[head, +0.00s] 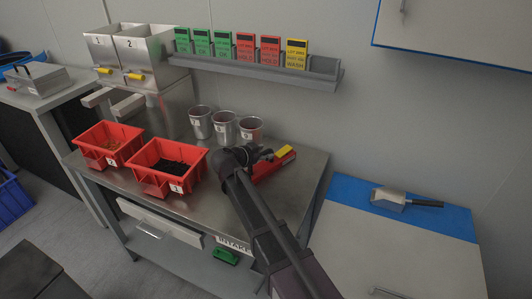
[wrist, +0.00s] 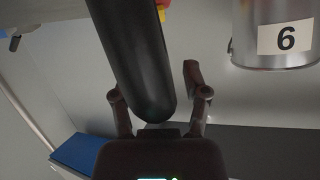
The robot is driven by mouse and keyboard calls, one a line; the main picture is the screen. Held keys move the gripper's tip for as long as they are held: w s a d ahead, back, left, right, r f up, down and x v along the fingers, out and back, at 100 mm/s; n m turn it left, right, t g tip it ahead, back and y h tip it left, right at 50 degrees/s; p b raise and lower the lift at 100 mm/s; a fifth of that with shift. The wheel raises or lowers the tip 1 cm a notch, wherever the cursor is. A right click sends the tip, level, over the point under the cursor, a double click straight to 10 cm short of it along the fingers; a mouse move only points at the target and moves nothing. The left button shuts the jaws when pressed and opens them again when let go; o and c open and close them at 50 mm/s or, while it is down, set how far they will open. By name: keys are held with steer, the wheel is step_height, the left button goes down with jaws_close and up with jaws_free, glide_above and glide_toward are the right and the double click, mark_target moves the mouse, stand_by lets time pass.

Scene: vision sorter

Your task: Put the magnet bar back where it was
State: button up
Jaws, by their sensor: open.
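My gripper (head: 266,154) is over the right part of the steel bench, beside a red bar-shaped thing (head: 272,168) with a yellow block (head: 284,152) on it. In the wrist view the fingers of my gripper (wrist: 155,88) are spread apart, with a long dark rounded bar (wrist: 128,50) between or just beyond them. A bit of yellow (wrist: 162,14) shows behind that bar. I cannot tell whether the dark bar or the red thing is the magnet bar. My arm hides part of the red thing in the head view.
Three numbered metal cups (head: 224,127) stand behind my gripper; one fills the wrist view's upper right (wrist: 280,25). Two red bins (head: 170,166) are on the left of the steel bench (head: 215,212). A wall rack (head: 255,70) holds coloured cards. A scoop (head: 393,199) lies on the blue strip.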

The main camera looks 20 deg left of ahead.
steer(key=shift+r, duration=0.15)
steer(key=shift+s+r+p, duration=0.15)
steer(key=shift+s+p, duration=0.05)
steer(key=shift+p, duration=0.1)
steer(key=p+v, duration=0.4)
steer(key=v, duration=0.7)
steer(key=shift+s+a, duration=0.2)
stand_by(0.3)
steer(key=w+d+f+n+g+h, duration=0.15)
steer(key=d+f+g, duration=0.25)
steer(key=d, duration=0.9)
steer(key=w+d+f+n+g+y, duration=0.1)
steer(key=w+d+f+g, duration=0.15)
steer(key=d, duration=1.05)
steer(key=s+d+f+n+g+y, duration=0.2)
steer(key=s+d+g, duration=0.1)
steer(key=d, duration=0.8)
steer(key=s+d+f+n+g+y, duration=0.2)
steer(key=s+d, duration=0.4)
steer(key=d, duration=0.5)
steer(key=shift+s+d+f+g+y, duration=0.2)
steer(key=shift+s+f+g+y, duration=0.1)
steer(key=shift+f+g+y, duration=0.35)
